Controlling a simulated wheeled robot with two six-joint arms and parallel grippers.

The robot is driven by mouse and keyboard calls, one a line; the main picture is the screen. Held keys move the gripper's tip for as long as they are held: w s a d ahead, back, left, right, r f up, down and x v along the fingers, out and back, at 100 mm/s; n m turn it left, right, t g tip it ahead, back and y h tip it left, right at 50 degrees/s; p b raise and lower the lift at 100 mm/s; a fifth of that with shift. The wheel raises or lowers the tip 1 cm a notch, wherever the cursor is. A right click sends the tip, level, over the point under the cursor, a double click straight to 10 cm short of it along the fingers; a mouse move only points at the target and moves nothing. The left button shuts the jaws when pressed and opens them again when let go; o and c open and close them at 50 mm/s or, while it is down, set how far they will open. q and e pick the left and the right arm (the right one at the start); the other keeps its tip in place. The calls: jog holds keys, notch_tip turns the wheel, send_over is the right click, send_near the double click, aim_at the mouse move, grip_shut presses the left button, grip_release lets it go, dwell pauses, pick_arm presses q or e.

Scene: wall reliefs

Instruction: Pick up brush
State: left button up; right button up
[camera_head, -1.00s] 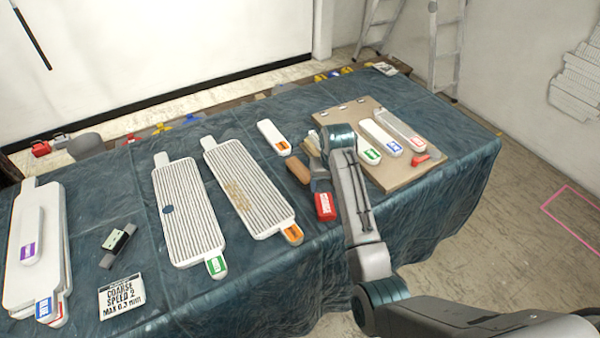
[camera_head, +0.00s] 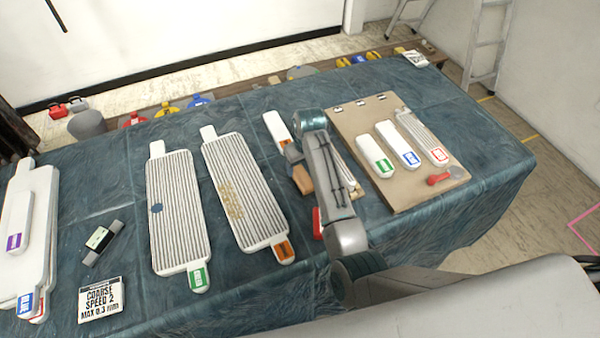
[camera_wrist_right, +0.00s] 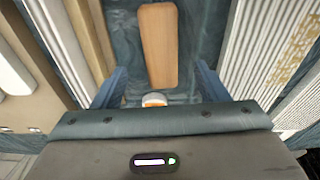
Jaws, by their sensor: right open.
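A brown wooden block (camera_head: 302,178), which may be the brush, lies on the blue-covered table between the ridged panel and the board. No bristles can be made out. My right gripper (camera_head: 296,156) is above its far end and partly hides it. In the right wrist view the wooden block (camera_wrist_right: 158,48) lies ahead of my right gripper (camera_wrist_right: 158,86), whose blue fingers are spread apart with nothing held between them. A small white and orange piece (camera_wrist_right: 153,100) shows between the fingers, partly cut off by the gripper body. My left gripper is not in view.
A ridged panel (camera_head: 240,190) with an orange label lies left of the block. A brown board (camera_head: 405,185) with several white tools is on the right. A red block (camera_head: 317,224) is partly behind my right arm. The table's front edge drops off below.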

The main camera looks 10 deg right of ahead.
aim_at(301, 175)
jog(key=shift+a+f, duration=0.15)
jog(key=shift+f, duration=0.8)
jog(key=shift+w+f, duration=0.2)
jog(key=shift+f, duration=0.1)
jog(key=f+p, duration=0.1)
jog(key=f, duration=0.1)
jog(key=f+p, duration=0.1)
jog(key=shift+w+f, duration=0.2)
jog(key=shift+f, duration=0.55)
jog(key=shift+w+f, duration=0.1)
jog(key=shift+f, duration=0.25)
jog(key=shift+c, duration=0.2)
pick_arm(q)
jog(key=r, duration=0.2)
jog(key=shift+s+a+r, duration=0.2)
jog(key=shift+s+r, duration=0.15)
pick_arm(e)
jog(key=c, duration=1.1)
